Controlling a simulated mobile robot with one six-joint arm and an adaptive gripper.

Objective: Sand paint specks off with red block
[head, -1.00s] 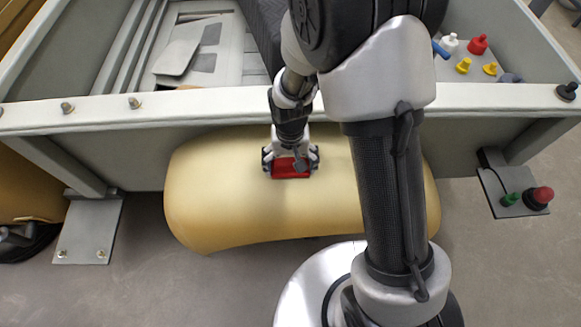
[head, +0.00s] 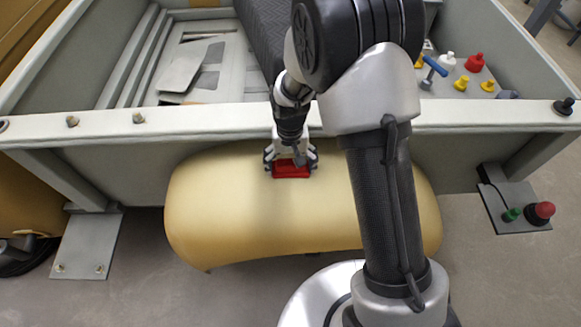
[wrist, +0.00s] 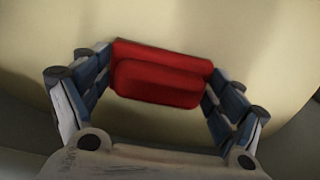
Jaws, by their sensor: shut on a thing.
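A red block (head: 291,171) is held in my gripper (head: 291,163), whose fingers are shut on its two ends. The block lies at the upper middle of a smooth, curved yellow panel (head: 230,215), close to the frame's beam. In the wrist view the red block (wrist: 160,82) sits between the blue-grey fingers, with the pale yellow panel (wrist: 265,40) behind it. It looks to be at the panel's surface, but contact is hidden. I cannot make out any paint specks in either view. Part of the panel is behind my arm.
A pale beam (head: 200,123) runs across above the panel. Beyond it is a grey tray with red (head: 474,62), white and yellow knobs and a blue-handled tool (head: 433,68). A red button (head: 540,211) is on a bracket at right. Another bracket (head: 85,248) is at left.

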